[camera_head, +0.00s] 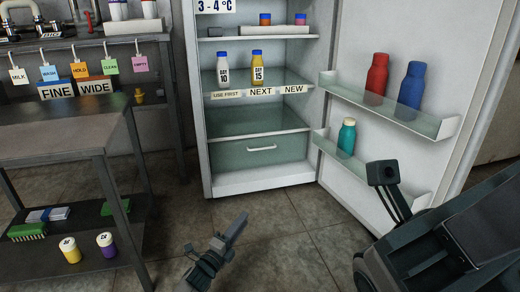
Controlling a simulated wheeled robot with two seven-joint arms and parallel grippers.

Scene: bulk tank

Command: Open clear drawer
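The clear drawer (236,152) is a greenish see-through drawer at the bottom of the open white fridge (207,170). It looks shut, with a pale bar handle (262,148) across its front. A glass shelf lies just above it. My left gripper (236,228) is low at the bottom middle, over the tiled floor. It points up and right, in front of the fridge and apart from the drawer. Its finger gap is hard to make out, and nothing clear shows in it.
The fridge door (446,60) stands open to the right; its racks hold a red bottle (377,78), a blue bottle (411,84) and a teal bottle (346,138). A dark bench (70,135) stands left. Floor before the fridge is clear.

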